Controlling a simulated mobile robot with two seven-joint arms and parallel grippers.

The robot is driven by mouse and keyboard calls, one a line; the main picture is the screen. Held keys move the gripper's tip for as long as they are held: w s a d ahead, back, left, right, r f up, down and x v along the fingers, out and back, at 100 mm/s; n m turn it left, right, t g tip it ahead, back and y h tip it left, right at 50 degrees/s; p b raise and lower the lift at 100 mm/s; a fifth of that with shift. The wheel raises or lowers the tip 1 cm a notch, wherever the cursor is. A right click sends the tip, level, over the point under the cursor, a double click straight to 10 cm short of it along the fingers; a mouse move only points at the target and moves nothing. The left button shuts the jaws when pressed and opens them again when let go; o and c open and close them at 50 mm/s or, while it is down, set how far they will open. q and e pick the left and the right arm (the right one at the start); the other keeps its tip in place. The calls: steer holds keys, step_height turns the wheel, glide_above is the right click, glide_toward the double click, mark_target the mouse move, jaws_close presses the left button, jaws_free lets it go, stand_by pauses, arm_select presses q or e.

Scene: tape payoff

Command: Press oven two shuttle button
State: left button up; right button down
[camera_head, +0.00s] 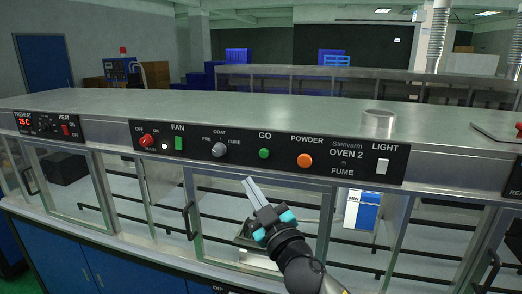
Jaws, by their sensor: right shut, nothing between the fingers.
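The oven two panel (340,141) is a black strip along the front of the metal bench, labelled OVEN 2. It carries a round green button (264,154) under the word GO, a grey knob (219,150) to its left and an orange button (304,160) under POWDER to its right. I can read no label saying shuttle. My right gripper (248,182) comes up from below, shut and empty, its fingertips a little below and left of the green button in the picture, apart from it. My left gripper is not in view.
The panel also has a red button (146,141), a green FAN rocker (179,143) and a white LIGHT switch (382,166). Glass doors with black handles (189,220) lie below. A metal cup (378,122) stands on the bench top. Another panel (48,126) is at left.

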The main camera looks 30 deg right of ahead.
mark_target(264, 153)
steer(key=shift+s+a+r, duration=0.15)
steer(key=shift+r, duration=0.4)
steer(key=shift+s+a+r, duration=0.1)
steer(key=shift+r, duration=0.4)
steer(key=shift+d, duration=0.1)
steer(key=shift+w+d+b, duration=0.4)
steer(key=shift+w+d, duration=1.05)
steer(key=shift+d, duration=0.2)
steer(key=shift+w+d+b, duration=0.4)
steer(key=shift+w+d, duration=1)
steer(key=shift+d, duration=0.25)
steer(key=shift+w+d, duration=0.3)
